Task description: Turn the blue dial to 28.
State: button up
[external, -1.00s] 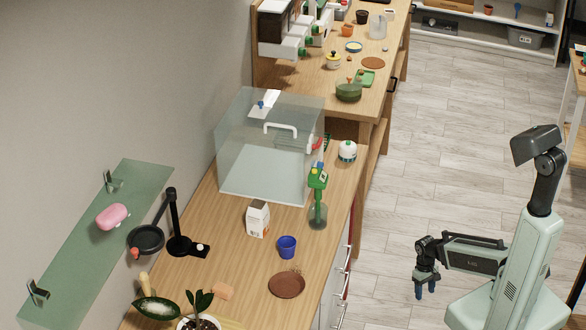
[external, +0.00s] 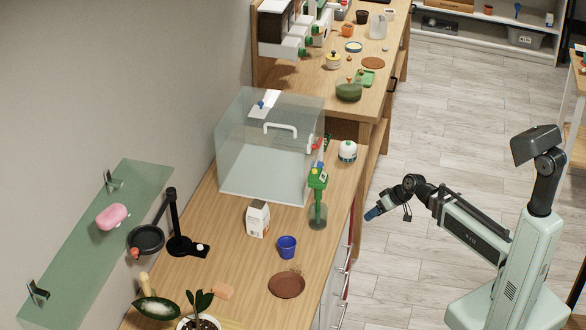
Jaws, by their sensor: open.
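A small blue knob (external: 261,104) shows on a white plate (external: 270,98) at the back upper part of the clear glass case (external: 240,150). It looks like the blue dial, but any scale or number is too small to read. My gripper (external: 371,214) has blue fingertips. It is raised in front of the counter's right edge, pointing left towards the counter, well apart from the knob. It is open, and no object shows in it.
A green-topped spray bottle (external: 317,205), a blue pot (external: 287,247), a white carton (external: 258,218) and a white-green round container (external: 347,151) stand on the wooden counter (external: 235,262).

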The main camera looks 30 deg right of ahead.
jog(key=w+a+r+n+t+y, duration=0.1)
jog(key=w+r+n+t, duration=0.3)
jog(key=r, duration=0.3)
jog(key=w+a+r+n+t+y, duration=0.1)
jog(key=w+r+n+t+y, duration=0.1)
jog(key=w+r+n+t, duration=0.25)
jog(key=n+g, duration=0.1)
jog(key=n, duration=0.3)
send_near(320, 166)
jog(key=shift+h, duration=0.3)
jog(key=x, duration=0.8)
jog(key=shift+w+d+f, duration=0.15)
jog(key=shift+d+f, duration=0.1)
jog(key=shift+d, duration=0.2)
jog(key=c, duration=1)
jog(key=shift+c, duration=0.2)
